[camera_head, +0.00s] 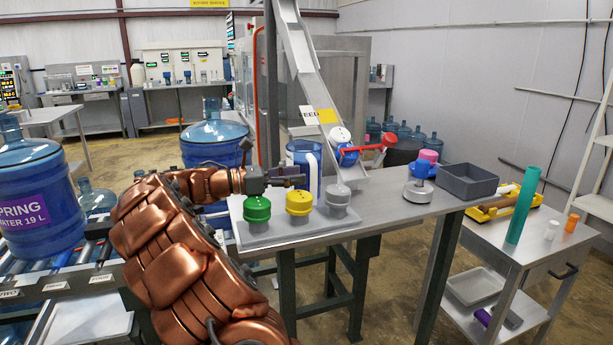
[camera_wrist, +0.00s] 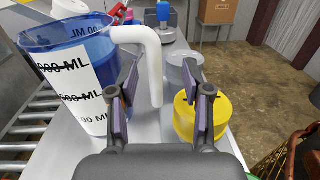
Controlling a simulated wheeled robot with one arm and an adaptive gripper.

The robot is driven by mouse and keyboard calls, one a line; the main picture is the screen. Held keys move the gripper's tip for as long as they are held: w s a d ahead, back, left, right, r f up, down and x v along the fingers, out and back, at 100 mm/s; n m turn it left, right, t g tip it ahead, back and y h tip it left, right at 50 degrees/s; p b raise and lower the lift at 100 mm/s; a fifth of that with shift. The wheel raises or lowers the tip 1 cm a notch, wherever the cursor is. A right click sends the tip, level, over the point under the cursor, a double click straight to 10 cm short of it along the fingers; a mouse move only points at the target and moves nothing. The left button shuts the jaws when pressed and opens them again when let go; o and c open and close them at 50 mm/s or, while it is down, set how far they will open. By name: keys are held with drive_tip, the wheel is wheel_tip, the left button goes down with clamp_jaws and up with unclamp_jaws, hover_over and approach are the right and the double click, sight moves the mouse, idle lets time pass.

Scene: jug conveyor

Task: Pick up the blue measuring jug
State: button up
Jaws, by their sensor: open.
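The blue measuring jug (camera_head: 303,152) stands upright on the metal table, behind my gripper in the head view. In the wrist view the jug (camera_wrist: 62,62) fills the left side, with a white label marked in ML and a white handle (camera_wrist: 152,68). My gripper (camera_head: 300,181) is in front of the jug. In the wrist view my gripper (camera_wrist: 162,68) is open, and the handle shows between its two fingers. I cannot tell how far the handle reaches in between them. The left finger overlaps the jug's right side in the picture.
A tray (camera_head: 285,232) holds a green-lidded (camera_head: 257,210), a yellow-lidded (camera_head: 299,202) and a grey container (camera_head: 338,195) close by my gripper. A red-handled valve (camera_head: 362,150) stands just right of the jug.

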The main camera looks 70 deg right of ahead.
sight(314, 171)
drive_tip(key=shift+w+d+p+x, duration=0.15)
drive_tip(key=shift+p+x, duration=0.2)
drive_tip(key=shift+x, duration=1.1)
drive_tip(key=shift+w+d+p+x, duration=0.15)
drive_tip(key=shift+p+x, duration=0.2)
drive_tip(key=shift+x, duration=1.1)
clamp_jaws()
drive_tip(key=shift+r, duration=0.15)
